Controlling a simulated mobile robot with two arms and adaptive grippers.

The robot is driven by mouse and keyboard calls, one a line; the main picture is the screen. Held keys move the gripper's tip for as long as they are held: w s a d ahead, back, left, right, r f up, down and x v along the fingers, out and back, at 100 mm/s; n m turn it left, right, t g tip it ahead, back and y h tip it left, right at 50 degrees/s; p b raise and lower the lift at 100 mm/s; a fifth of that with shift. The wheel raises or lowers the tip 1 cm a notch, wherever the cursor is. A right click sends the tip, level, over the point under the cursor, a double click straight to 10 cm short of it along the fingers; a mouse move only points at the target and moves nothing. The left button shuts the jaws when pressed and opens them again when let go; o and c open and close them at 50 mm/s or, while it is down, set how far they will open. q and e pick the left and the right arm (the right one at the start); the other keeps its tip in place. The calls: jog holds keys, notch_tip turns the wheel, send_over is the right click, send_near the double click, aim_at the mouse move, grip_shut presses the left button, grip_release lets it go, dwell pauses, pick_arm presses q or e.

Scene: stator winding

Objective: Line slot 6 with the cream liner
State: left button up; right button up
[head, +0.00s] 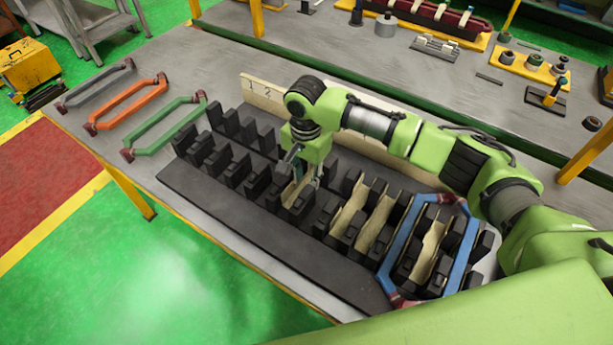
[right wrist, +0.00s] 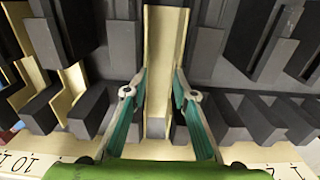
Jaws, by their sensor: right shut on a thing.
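The slotted stator block (head: 220,205) is dark, with rows of black teeth. My right gripper (head: 303,178) reaches down into its middle. In the right wrist view my right gripper (right wrist: 161,78) is shut on a cream liner (right wrist: 165,45), one finger along each side. The liner is a long channel lying lengthwise between two rows of dark teeth. In the head view the liner (head: 291,192) is mostly hidden by the gripper and teeth. I cannot tell whether it rests fully on the slot floor. My left gripper is not in view.
Other cream liners (head: 349,212) sit in slots to the right. A blue coil (head: 400,241) spans the rightmost slots. Green (head: 158,120), orange (head: 125,103) and grey (head: 92,84) coils lie at the left. A cream number board (head: 262,92) stands behind the block.

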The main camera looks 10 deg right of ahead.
jog(key=shift+f, duration=0.4)
dwell(0.3)
jog(key=o, duration=0.9)
jog(key=shift+r+p, duration=0.15)
jog(key=shift+p, duration=0.3)
jog(key=shift+r+p, duration=0.7)
jog(key=shift+p, duration=0.4)
